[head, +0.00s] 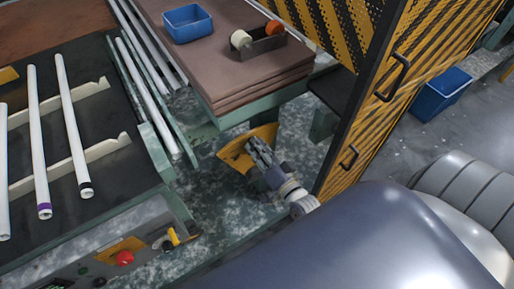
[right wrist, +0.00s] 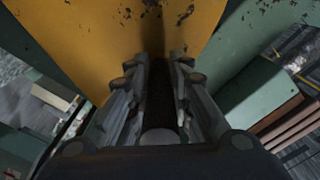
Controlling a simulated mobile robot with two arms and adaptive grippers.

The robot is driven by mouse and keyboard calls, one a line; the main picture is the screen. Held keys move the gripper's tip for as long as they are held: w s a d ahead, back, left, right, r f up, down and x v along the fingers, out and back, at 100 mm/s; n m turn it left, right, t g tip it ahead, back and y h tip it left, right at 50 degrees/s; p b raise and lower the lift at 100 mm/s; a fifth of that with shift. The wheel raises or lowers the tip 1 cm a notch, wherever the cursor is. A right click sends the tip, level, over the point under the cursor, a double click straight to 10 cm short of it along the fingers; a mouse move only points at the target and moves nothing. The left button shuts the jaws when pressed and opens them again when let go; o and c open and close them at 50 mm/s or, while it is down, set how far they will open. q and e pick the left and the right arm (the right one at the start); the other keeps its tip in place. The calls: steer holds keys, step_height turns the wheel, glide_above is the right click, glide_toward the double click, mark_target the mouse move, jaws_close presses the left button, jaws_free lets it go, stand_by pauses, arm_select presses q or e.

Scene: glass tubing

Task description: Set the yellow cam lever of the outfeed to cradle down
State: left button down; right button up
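The yellow cam lever shows in the head view as a worn yellow plate (head: 236,154) on the side of the green machine frame, below the brown stacked boards. In the right wrist view the yellow plate (right wrist: 90,40) fills the upper middle, and a dark bar (right wrist: 160,100) with a pale round end stands out from it toward me. My right gripper (head: 258,148) is at the plate. Its two fingers (right wrist: 161,80) lie close along both sides of the dark bar and look shut on it. The fingertips' contact is dark and partly hidden. My left gripper is not in view.
Glass tubes (head: 72,125) lie on a rack at left. A control panel (head: 95,262) with a red button (head: 123,258) is at lower left. A striped yellow guard door (head: 385,85) stands close right of my right gripper. A blue bin (head: 188,24) sits on the boards.

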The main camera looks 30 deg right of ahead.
stand_by(0.3)
steer(key=shift+s, duration=0.2)
steer(key=s, duration=1.1)
steer(key=shift+s+d, duration=0.2)
steer(key=shift+s, duration=0.1)
steer(key=s+a+f+n+g, duration=0.1)
steer(key=s+f+n+g, duration=0.25)
steer(key=f, duration=0.95)
steer(key=s+a+f+n+g, duration=0.15)
steer(key=s+f+g, duration=0.3)
steer(key=f, duration=0.85)
steer(key=s+f+n+g, duration=0.2)
steer(key=s+f+g, duration=0.1)
steer(key=s+f, duration=0.2)
steer(key=s+f+n+g, duration=0.2)
steer(key=s+f, duration=0.3)
steer(key=s, duration=0.3)
steer(key=s+f+n+g, duration=0.2)
steer(key=s+f+g, duration=0.2)
steer(key=s+f, duration=0.1)
steer(key=shift+s+a+f+n+h, duration=0.1)
steer(key=shift+s+a+n+h, duration=0.05)
steer(key=shift+s, duration=0.3)
steer(key=shift+s+a+f+n+h, duration=0.1)
steer(key=shift+s+n+h, duration=0.05)
steer(key=shift+s, duration=0.3)
